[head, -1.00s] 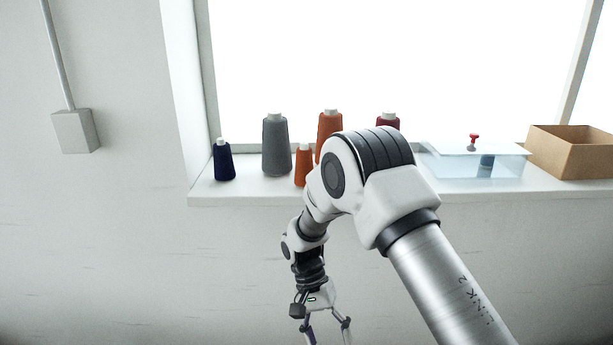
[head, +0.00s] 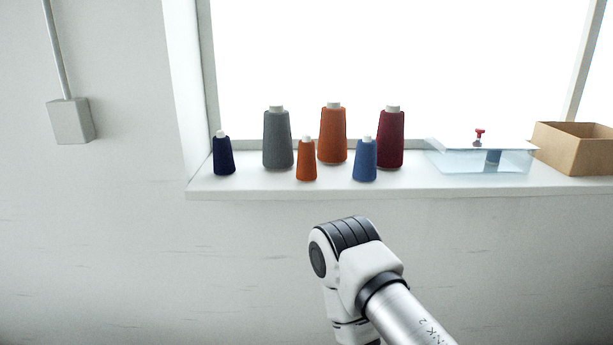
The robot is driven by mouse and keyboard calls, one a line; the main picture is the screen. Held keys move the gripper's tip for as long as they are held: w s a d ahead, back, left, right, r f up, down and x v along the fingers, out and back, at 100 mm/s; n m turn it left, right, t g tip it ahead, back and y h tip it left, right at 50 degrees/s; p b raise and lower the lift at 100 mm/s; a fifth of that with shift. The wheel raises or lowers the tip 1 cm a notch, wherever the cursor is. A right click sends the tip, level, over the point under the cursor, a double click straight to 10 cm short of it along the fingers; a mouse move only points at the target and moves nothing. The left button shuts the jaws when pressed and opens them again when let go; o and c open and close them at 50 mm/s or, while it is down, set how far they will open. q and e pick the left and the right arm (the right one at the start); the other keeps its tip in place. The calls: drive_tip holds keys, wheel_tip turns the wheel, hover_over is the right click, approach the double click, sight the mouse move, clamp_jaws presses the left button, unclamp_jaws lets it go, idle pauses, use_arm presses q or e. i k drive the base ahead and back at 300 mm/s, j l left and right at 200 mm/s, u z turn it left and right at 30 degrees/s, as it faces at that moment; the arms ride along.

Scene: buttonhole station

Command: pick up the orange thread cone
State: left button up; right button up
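Two orange thread cones stand upright on the white window sill. The larger orange cone (head: 332,136) has a white tip and stands towards the back. The smaller orange cone (head: 306,162) stands in front of it and a little to the left. Both are in plain sight and nothing holds them. One arm of mine comes in from the lower right, well below the sill, and its gripper is out of the picture. My other arm does not show.
On the sill (head: 410,184) stand a navy cone (head: 223,157), a grey cone (head: 278,140), a blue cone (head: 365,161) and a dark red cone (head: 390,138). A clear box (head: 480,157) with a red knob and an open cardboard box (head: 570,150) stand at the right.

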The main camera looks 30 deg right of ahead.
sight(305, 170)
drive_tip(key=i+j+z, duration=0.15)
drive_tip(key=z, duration=0.2)
drive_tip(key=i+j+z, duration=0.1)
drive_tip(key=z, duration=0.3)
drive_tip(key=i+j+z, duration=0.1)
drive_tip(key=j+z, duration=0.25)
